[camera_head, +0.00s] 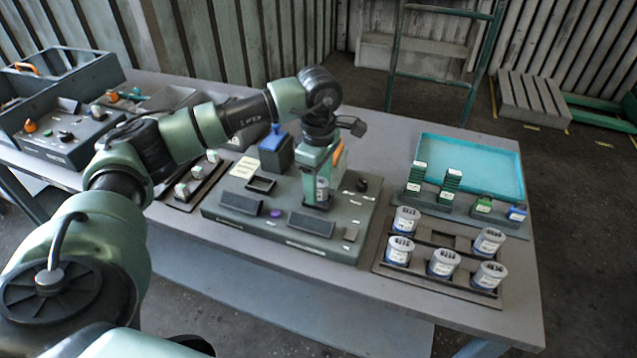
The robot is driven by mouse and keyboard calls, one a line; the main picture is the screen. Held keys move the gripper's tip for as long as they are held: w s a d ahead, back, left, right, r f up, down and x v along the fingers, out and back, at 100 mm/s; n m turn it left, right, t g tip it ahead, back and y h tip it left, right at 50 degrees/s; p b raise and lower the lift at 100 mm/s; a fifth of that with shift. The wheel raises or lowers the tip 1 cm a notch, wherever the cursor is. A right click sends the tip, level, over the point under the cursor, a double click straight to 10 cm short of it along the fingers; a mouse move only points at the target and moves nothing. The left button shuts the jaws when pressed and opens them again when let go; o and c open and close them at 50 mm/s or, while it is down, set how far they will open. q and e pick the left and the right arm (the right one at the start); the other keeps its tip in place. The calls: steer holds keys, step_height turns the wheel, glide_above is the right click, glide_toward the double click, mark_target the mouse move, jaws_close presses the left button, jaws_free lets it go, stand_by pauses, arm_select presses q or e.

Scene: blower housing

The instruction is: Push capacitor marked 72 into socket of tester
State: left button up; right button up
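The tester (337,246) is a wide dark grey-green panel box in the middle of the table, with dark displays, a purple button and a black knob. My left gripper (319,196) points straight down over its middle. The gripper appears shut on a pale capacitor (321,187), partly hidden between the fingers, low at the tester's top. I cannot tell how deep it sits in the socket, and its marking is unreadable. Several white capacitors with blue bases, such as one (443,262), stand in a dark rack (428,279) at the right. My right gripper is not in view.
A teal tray (472,160) and a strip with green and blue blocks (483,206) lie at the right back. A small parts rack (190,198) and control box (68,140) are at the left.

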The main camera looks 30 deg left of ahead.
arm_select(q)
step_height(320, 180, up, 6)
steer(key=shift+r+b, duration=0.2)
steer(key=shift+b, duration=0.55)
steer(key=shift+r, duration=0.7)
